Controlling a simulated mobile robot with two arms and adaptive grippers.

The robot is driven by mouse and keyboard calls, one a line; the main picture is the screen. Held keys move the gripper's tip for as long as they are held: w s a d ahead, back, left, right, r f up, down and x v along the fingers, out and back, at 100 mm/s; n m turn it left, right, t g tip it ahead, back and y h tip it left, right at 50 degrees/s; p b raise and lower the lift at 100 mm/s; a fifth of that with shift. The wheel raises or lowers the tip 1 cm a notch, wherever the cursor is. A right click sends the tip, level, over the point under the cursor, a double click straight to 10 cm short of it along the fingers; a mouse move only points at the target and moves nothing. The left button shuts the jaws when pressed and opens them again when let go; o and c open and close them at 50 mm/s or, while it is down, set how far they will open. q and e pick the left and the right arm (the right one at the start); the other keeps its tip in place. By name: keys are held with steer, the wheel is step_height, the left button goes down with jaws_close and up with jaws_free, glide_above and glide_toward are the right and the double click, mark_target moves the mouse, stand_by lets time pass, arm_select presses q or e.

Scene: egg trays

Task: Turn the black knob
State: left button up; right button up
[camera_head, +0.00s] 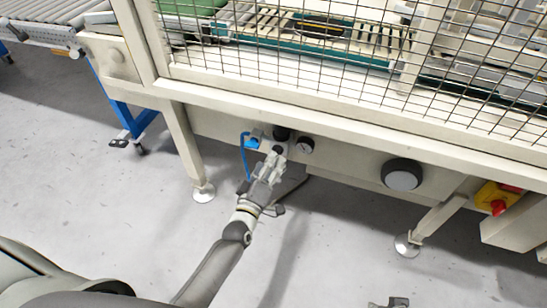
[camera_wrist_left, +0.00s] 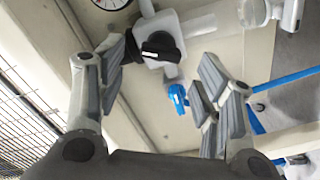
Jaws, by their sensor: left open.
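The black knob (camera_head: 281,133) sits on a small light-coloured unit under the machine's front beam, beside a round gauge (camera_head: 305,145). My left gripper (camera_head: 274,158) is just in front of it, reaching up from below. In the left wrist view the black knob (camera_wrist_left: 160,46) lies ahead, between the lines of the two spread fingers of the left gripper (camera_wrist_left: 160,70). The fingers are open and empty, with no clear contact with the knob. A small part of what looks like my right gripper (camera_head: 389,302) shows at the bottom edge; its jaws cannot be made out.
A blue fitting (camera_wrist_left: 177,95) with a blue hose (camera_head: 245,155) is close beside the knob. A larger black round part (camera_head: 402,174) and a red button on a yellow box (camera_head: 498,205) are further right. Wire mesh (camera_head: 300,60) covers the machine above. The floor in front is clear.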

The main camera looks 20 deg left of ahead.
arm_select(q)
steer(key=shift+w+d, duration=0.1)
steer(key=shift+w, duration=1.95)
arm_select(e)
steer(key=shift+v, duration=1.4)
arm_select(q)
steer(key=shift+c, duration=0.3)
arm_select(e)
steer(key=shift+w+d, duration=0.1)
steer(key=shift+w, duration=0.05)
arm_select(q)
steer(key=c, duration=1)
